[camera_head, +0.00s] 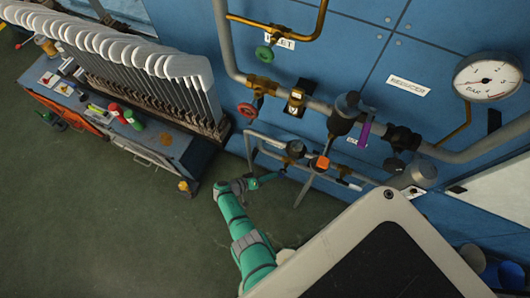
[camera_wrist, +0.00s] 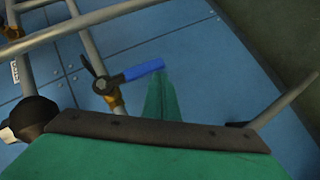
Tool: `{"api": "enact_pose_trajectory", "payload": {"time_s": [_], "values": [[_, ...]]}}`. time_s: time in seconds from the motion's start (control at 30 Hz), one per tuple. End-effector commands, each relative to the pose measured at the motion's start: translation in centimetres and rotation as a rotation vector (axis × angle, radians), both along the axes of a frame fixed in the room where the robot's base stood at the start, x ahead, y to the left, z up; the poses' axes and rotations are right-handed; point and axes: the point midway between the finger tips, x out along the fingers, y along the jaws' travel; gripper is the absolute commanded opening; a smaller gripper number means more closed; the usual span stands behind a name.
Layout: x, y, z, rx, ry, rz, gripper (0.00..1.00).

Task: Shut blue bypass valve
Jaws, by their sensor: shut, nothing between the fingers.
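In the wrist view, the bypass valve's blue lever (camera_wrist: 143,70) sticks out to the right from a dark hub on a grey pipe. It lies roughly across that pipe in the picture. My gripper (camera_wrist: 162,85) is green and shut, with nothing between its fingers. Its fingertips are beside the free end of the lever; I cannot tell whether they touch it. In the head view my gripper (camera_head: 268,178) is low by the bypass piping, left of the orange-capped part (camera_head: 320,163). The blue lever cannot be made out there.
A grey main pipe (camera_head: 320,106) crosses the blue wall above, with a red handwheel (camera_head: 247,110), a green handwheel (camera_head: 264,53), a purple lever (camera_head: 364,133) and a gauge (camera_head: 487,77). A cart (camera_head: 150,155) with sock boards stands left. Floor between is clear.

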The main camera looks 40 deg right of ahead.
Motion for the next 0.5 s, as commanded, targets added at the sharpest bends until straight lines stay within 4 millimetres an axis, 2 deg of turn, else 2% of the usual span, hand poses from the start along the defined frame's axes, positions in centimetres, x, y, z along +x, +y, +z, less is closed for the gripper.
{"api": "enact_pose_trajectory", "payload": {"time_s": [0.5], "values": [[-0.69,-0.43,-0.34,0.0,0.002,-0.006,0.0]]}}
